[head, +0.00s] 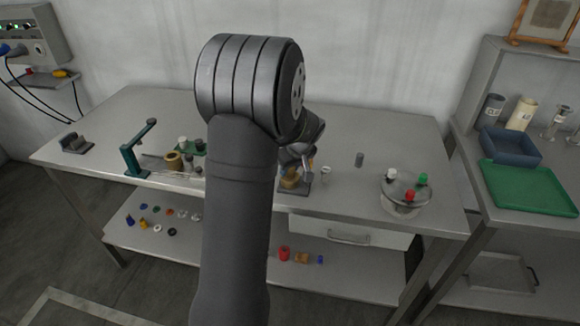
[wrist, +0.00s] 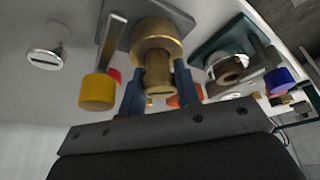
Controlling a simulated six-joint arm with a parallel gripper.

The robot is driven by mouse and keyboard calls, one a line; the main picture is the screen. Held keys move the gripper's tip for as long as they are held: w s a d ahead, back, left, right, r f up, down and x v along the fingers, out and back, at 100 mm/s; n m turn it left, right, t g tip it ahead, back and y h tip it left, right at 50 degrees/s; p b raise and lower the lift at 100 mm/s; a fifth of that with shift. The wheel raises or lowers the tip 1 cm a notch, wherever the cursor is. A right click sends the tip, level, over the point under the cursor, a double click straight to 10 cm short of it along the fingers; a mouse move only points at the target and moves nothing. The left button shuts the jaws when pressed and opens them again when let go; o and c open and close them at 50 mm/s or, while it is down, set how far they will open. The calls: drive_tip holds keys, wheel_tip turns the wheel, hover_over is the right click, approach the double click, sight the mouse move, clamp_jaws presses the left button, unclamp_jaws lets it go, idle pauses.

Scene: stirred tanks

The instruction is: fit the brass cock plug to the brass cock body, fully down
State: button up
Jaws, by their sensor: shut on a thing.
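The brass cock body (wrist: 155,28) stands on a small grey plate in the wrist view; it also shows in the head view (head: 290,183), partly covered by my gripper. The brass cock plug (wrist: 158,76) is between the fingers of my gripper (wrist: 158,90), which is shut on it. The plug lines up with the body in the wrist view and overlaps it. How deep the plug sits in the body is hidden. In the head view my gripper (head: 292,165) is just over the body, and the plug cannot be made out.
A yellow-ended rod (wrist: 97,90) and a silver slotted cylinder (wrist: 48,42) are left of the gripper in the wrist view. In the head view, a green stand (head: 131,160) is to the left, and a lidded vessel with coloured caps (head: 405,190) is to the right.

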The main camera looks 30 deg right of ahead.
drive_tip(key=shift+f, duration=0.1)
drive_tip(key=o, duration=1.6)
drive_tip(key=shift+c, duration=0.2)
drive_tip(key=shift+r, duration=4)
drive_tip(key=shift+f, duration=3.3)
